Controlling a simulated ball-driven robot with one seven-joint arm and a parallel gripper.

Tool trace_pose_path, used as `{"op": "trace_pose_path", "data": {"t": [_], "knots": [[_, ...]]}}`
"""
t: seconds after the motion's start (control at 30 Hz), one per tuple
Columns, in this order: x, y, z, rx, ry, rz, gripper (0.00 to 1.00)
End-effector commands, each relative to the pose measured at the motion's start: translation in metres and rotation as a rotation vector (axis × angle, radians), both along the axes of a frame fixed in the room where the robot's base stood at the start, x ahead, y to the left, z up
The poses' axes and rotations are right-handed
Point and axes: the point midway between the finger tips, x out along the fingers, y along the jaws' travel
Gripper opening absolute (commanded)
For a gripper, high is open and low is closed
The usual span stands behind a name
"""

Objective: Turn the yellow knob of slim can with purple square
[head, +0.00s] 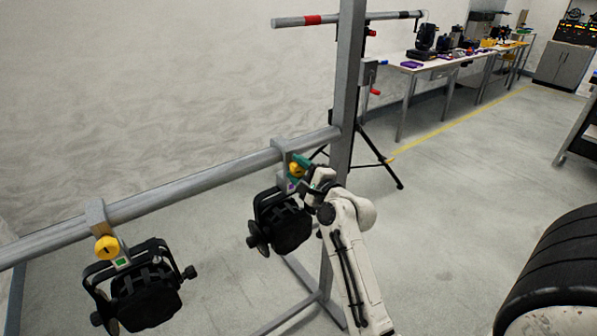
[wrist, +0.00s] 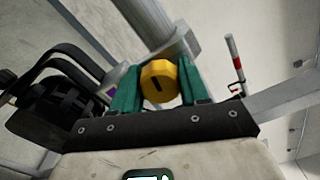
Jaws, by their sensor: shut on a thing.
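The slim can with the purple square (head: 283,224) hangs from the rail by a clamp, right of another can. Its purple square (head: 291,187) shows small below the clamp, and also at the left of the wrist view (wrist: 110,91). In the head view the knob (head: 296,171) is partly covered by the fingers.
Another can (head: 146,290) with a yellow knob (head: 108,247) and a green square (head: 122,263) hangs at the left. The grey rail (head: 200,183) meets an upright post (head: 346,90). A tripod stand (head: 385,160) is behind.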

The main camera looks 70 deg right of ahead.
Motion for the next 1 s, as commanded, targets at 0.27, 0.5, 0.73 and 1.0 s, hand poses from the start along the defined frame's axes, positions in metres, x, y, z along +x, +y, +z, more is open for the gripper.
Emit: {"op": "trace_pose_path", "data": {"t": [0.27,0.5,0.73,1.0], "knots": [[0.0009,0.0009,-0.0015,-0.224,0.134,0.001,0.14],[0.0011,0.0009,-0.0027,-0.419,0.253,0.002,0.14],[0.0011,0.0008,-0.0028,-0.605,0.367,0.001,0.14],[0.0008,0.0006,-0.004,-0.823,0.501,0.002,0.14]]}}
